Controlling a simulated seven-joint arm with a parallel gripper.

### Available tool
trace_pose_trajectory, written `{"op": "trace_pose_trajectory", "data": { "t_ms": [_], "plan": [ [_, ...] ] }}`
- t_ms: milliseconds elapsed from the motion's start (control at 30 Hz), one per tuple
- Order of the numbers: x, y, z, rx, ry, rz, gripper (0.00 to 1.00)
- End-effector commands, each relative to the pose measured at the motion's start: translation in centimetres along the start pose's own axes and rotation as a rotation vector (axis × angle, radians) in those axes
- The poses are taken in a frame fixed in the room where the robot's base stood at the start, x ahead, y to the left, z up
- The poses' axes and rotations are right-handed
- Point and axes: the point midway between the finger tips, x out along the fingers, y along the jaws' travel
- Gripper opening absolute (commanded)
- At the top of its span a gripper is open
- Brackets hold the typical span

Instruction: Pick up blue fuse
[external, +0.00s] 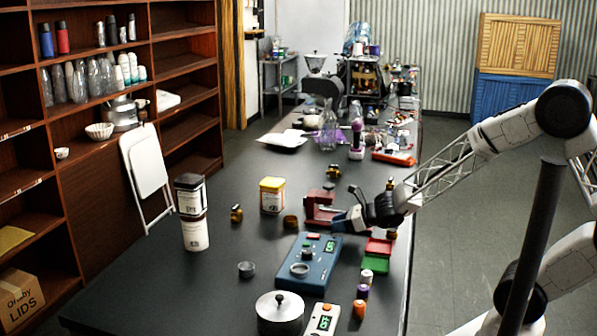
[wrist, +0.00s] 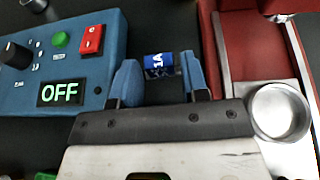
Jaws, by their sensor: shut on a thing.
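The blue fuse (wrist: 159,65), a small dark blue cylinder with a white "1A" marking, lies crosswise between the blue fingertips of my gripper (wrist: 162,76) in the wrist view. The fingers are shut on its two ends. In the external view my gripper (external: 342,222) is low over the table, between the blue control box and the red device. The fuse cannot be made out there. Whether it touches the tabletop is not clear.
The blue control box (external: 322,248) with an "OFF" display is close on the left in the wrist view. The red device (wrist: 212,42) with a metal cup (wrist: 280,110) is close on the right. Red and green trays (external: 375,264) are nearby.

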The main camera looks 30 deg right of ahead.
Motion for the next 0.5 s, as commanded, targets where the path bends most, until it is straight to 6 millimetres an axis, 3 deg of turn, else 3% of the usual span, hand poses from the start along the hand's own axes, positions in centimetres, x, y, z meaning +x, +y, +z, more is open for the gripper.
{"op": "trace_pose_trajectory", "data": {
  "t_ms": [100,500],
  "plan": [
    [-0.6,0.0,1.6,-0.002,-0.003,0.000,0.19],
    [-6.0,2.1,-0.2,-0.002,-0.002,-0.001,0.19]
  ]
}}
